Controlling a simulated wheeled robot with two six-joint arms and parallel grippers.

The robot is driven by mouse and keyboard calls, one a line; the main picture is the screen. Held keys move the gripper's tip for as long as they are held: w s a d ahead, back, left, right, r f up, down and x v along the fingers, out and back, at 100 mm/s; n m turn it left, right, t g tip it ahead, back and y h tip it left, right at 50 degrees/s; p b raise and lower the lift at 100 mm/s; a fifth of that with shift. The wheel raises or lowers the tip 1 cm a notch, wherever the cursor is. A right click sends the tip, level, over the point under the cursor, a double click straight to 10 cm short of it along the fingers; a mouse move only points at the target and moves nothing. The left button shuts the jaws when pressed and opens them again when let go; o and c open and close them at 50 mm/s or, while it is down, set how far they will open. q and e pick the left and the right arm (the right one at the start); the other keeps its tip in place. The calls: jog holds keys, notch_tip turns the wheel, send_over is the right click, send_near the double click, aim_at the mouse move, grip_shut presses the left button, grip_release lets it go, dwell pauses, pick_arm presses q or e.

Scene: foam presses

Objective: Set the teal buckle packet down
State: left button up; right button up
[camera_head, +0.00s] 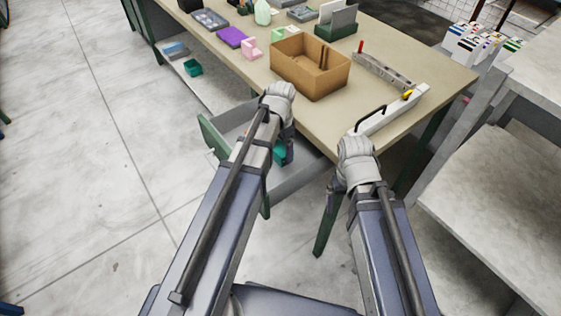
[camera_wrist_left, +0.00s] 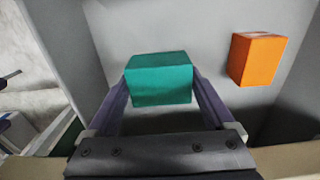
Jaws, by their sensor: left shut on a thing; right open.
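The teal buckle packet (camera_wrist_left: 160,80) is a small teal block between the fingers of my left gripper (camera_wrist_left: 160,95) in the left wrist view. That gripper is shut on it, over the grey inside of the open drawer (camera_head: 230,117). In the head view the packet (camera_head: 279,153) shows partly, beside my left gripper (camera_head: 285,155); whether it touches the drawer floor I cannot tell. My right gripper (camera_head: 335,188) is open, low beside the table's front edge, with its fingers partly hidden.
An orange packet (camera_wrist_left: 257,60) is in the drawer, right of the teal one. On the table (camera_head: 330,120) stand a cardboard box (camera_head: 310,83), a white bar with a black handle (camera_head: 392,112) and a purple block (camera_head: 231,37). A teal bin (camera_head: 193,68) sits on the lower shelf.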

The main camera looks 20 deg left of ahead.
aim_at(281, 148)
pick_arm(q)
jog(key=shift+f+b, duration=1.75)
jog(key=shift+f, duration=0.05)
jog(key=shift+f, duration=0.1)
jog(key=shift+f, duration=0.15)
jog(key=o, duration=1.4)
notch_tip(281, 148, up, 12)
jog(key=p, duration=1.2)
jog(key=shift+r, duration=0.25)
